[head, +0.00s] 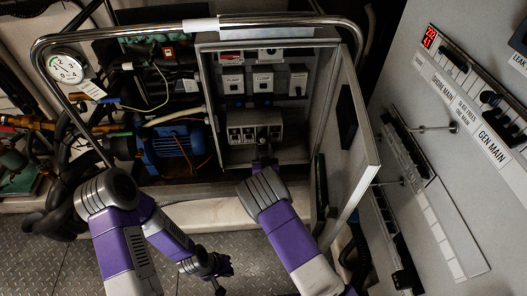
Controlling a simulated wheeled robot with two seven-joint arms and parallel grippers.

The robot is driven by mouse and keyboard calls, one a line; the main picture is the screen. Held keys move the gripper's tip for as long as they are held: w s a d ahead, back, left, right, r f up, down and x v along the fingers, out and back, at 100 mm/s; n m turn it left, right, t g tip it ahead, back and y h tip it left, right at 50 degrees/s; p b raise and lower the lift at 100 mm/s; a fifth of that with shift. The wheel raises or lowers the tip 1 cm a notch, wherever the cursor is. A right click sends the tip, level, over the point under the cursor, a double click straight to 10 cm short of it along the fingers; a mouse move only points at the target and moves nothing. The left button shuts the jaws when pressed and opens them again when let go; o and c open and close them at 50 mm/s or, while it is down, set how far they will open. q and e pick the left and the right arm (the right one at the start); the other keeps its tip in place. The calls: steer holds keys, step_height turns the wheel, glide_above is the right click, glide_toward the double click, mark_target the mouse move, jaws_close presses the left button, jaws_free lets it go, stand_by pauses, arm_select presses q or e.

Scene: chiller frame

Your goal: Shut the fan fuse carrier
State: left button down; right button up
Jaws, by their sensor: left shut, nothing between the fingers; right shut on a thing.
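An open grey electrical cabinet (212,100) stands at the middle, and its door (362,150) is swung out to the right. Low inside it is a grey block (240,118) with a row of small fittings, which looks like the fuse carrier holder. My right gripper (263,150) reaches into the cabinet at the block's lower front and is shut on a small part there. The gripper hides that part, and I cannot read which carrier it is or how far it stands open. My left gripper (219,283) is shut and empty, low in front of the cabinet, away from the block.
Labelled switch boxes (265,80) sit above the block. A metal rail (120,33) arches over the unit. A blue motor (172,147) and a gauge (65,68) are at left. A grey switch panel (455,170) stands at right. The floor (60,270) is clear at lower left.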

mark_target(263, 141)
steer(key=shift+r, duration=0.1)
steer(key=g+p, duration=0.1)
steer(key=r+g+p, duration=0.1)
steer(key=p, duration=0.1)
steer(key=shift+w+r, duration=0.25)
steer(key=g+p, duration=0.1)
steer(key=r+g+p, duration=0.1)
steer(key=p, duration=0.1)
steer(key=shift+w+g, duration=0.4)
steer(key=shift+w+r+g+p, duration=0.35)
steer(key=shift+w+g+p, duration=0.05)
steer(key=shift+g+p, duration=0.65)
steer(key=o, duration=0.7)
steer(key=shift+o, duration=0.2)
steer(key=shift+r, duration=0.1)
